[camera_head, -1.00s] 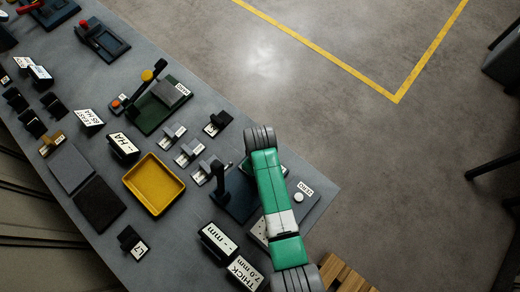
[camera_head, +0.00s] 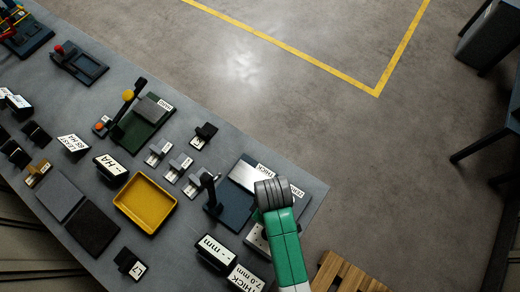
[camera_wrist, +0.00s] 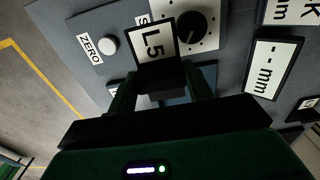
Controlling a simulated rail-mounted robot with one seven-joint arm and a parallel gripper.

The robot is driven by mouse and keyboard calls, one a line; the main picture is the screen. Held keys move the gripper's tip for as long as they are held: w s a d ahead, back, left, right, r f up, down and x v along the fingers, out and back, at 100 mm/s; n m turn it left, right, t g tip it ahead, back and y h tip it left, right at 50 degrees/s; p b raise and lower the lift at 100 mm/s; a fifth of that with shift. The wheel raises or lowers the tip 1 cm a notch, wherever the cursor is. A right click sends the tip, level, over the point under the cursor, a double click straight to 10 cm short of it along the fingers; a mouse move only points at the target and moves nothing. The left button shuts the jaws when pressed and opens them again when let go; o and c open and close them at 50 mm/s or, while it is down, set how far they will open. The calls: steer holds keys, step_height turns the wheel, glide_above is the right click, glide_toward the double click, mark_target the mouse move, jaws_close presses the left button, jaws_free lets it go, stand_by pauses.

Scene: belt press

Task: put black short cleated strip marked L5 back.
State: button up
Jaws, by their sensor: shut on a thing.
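The black strip's white tag marked L5 (camera_wrist: 156,41) shows large in the wrist view. Its dark body (camera_wrist: 160,78) is between the two fingers of my gripper (camera_wrist: 158,82), which is shut on it. The strip is above the bench gauge area, beside the ZERO button; the gap below it cannot be judged. In the head view my arm hides the gripper and the strip. A black piece tagged L7 (camera_head: 129,264) lies at the bench's near edge. Another black piece with a white tag (camera_head: 204,135) lies near the far edge; its tag is too small to read.
The thickness gauge (camera_head: 229,201) with its lever stands left of my arm. Its ZERO button (camera_wrist: 108,46) and black knob (camera_wrist: 190,27) are close to the strip. A yellow tray (camera_head: 146,229), the green hardness tester (camera_head: 143,124) and display blocks (camera_head: 216,251) occupy the bench.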

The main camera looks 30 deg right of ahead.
steer(key=shift+s+a+r, duration=0.1)
steer(key=shift+s, duration=0.9)
